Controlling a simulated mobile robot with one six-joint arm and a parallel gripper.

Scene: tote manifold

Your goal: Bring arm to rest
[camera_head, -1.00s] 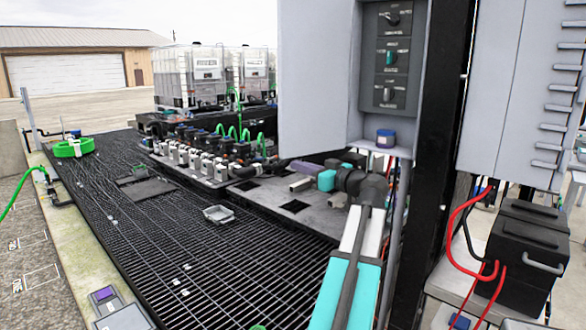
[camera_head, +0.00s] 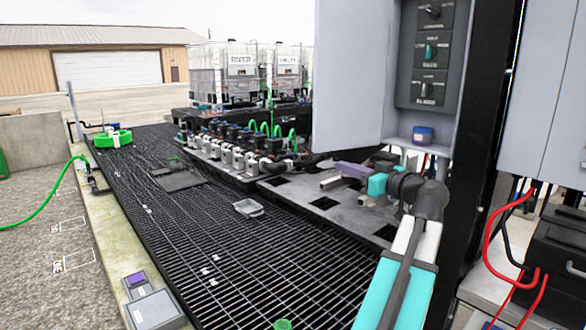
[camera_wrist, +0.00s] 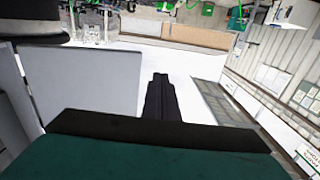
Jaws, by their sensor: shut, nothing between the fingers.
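My gripper (camera_wrist: 160,82) shows in the wrist view as dark fingers closed together at the middle, with nothing between them. A wide dark green and black part of my wrist fills the bottom of that view. In the head view my arm (camera_head: 405,265), teal and white, rises from the bottom right to a dark joint. It bends left there to a teal part (camera_head: 377,185). The arm's end lies over the grey deck, in front of the grey cabinet; the fingertips are not clear in this view.
A grey control cabinet (camera_head: 345,75) with knobs stands close behind my arm. A valve manifold (camera_head: 225,150) is farther left. The black grating (camera_head: 210,235) is mostly clear, with a small grey tray (camera_head: 248,208) on it.

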